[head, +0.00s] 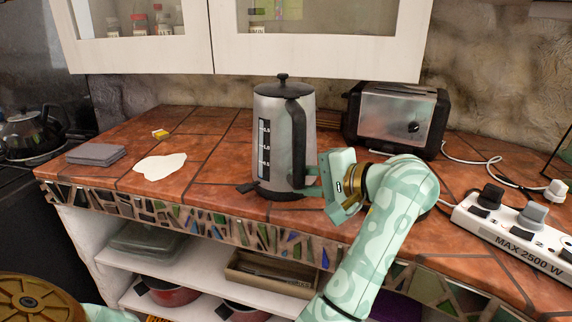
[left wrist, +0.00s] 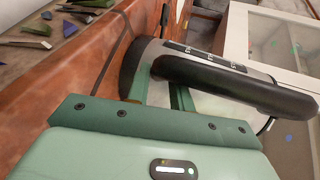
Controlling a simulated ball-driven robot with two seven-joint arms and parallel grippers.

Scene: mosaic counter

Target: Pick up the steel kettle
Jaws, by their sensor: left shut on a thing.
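The steel kettle (head: 280,140) stands upright on the tiled counter in the head view, with a black lid, a black handle (head: 298,130) and a water-level strip on its front. My left gripper (head: 313,183) is at the lower right of the kettle, by the lower end of the handle, shut on the kettle. In the left wrist view the two green fingers (left wrist: 165,92) reach to the kettle's black handle (left wrist: 225,80); their tips are partly hidden there. The kettle appears to rest on its dark base. My right gripper is not in view.
A black and steel toaster (head: 396,115) stands behind my left arm. A white power strip (head: 515,228) lies at the right. A white cloth (head: 160,167), grey coasters (head: 96,155) and a yellow item (head: 160,133) lie at the left. White cabinets (head: 320,55) hang above the counter.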

